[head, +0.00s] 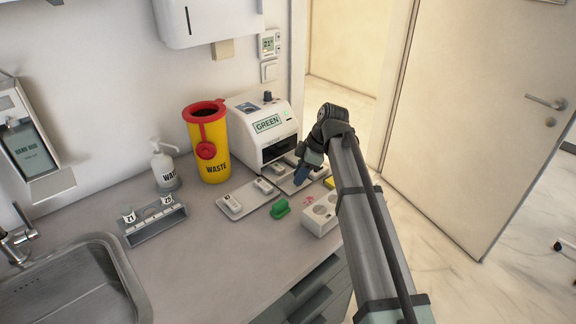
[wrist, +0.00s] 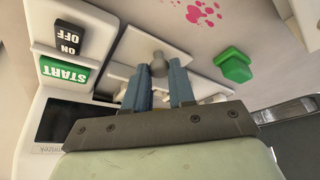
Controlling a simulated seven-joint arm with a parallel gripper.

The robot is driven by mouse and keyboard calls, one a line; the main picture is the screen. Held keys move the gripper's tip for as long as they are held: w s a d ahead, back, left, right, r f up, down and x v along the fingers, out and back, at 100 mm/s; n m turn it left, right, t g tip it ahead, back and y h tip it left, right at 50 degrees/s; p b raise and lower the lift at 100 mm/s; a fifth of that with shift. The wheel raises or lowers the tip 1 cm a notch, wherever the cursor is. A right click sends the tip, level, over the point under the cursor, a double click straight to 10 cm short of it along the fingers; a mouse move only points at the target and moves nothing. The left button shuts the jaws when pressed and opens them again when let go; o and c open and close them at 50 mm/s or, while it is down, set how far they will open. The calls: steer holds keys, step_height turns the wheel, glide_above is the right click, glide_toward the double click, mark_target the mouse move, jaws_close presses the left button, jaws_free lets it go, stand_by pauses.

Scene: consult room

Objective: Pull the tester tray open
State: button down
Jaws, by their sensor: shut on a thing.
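The tester (head: 262,126) is a white box with a GREEN label and a dark slot low in its front. Its tray (wrist: 125,72) is a pale flat plate in front of the tester's dark opening (wrist: 72,122) in the wrist view. A grey round knob (wrist: 158,64) stands at the tray's outer end. My gripper (wrist: 163,72) has its two blue fingers closed on either side of this knob. In the head view my gripper (head: 301,174) is low in front of the tester, and the arm hides part of the tray. How far the tray sticks out is hard to tell.
A START, ON and OFF button block (wrist: 67,55) is close by. A yellow waste bin (head: 211,150) stands left of the tester.

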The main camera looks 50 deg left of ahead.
steer(key=d, duration=0.2)
steer(key=shift+d, duration=0.35)
steer(key=c, duration=0.9)
jaws_free()
steer(key=shift+c, duration=0.2)
steer(key=v, duration=1.3)
steer(key=shift+r, duration=0.4)
steer(key=shift+w, duration=0.1)
